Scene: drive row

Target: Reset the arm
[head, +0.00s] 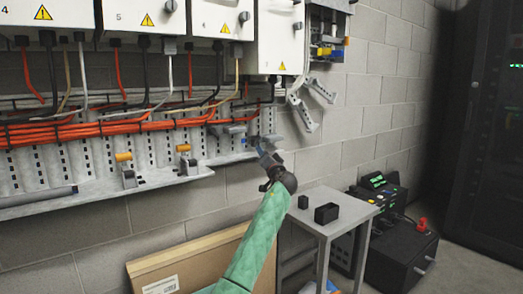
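My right gripper is not in view.
White drive cabinets (215,20) with orange, black and white cables hang above the tray. A small grey table (338,222) with black boxes stands right of my arm. A cardboard box (175,262) leans below. Black equipment (400,250) and a dark rack (490,130) stand at right.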

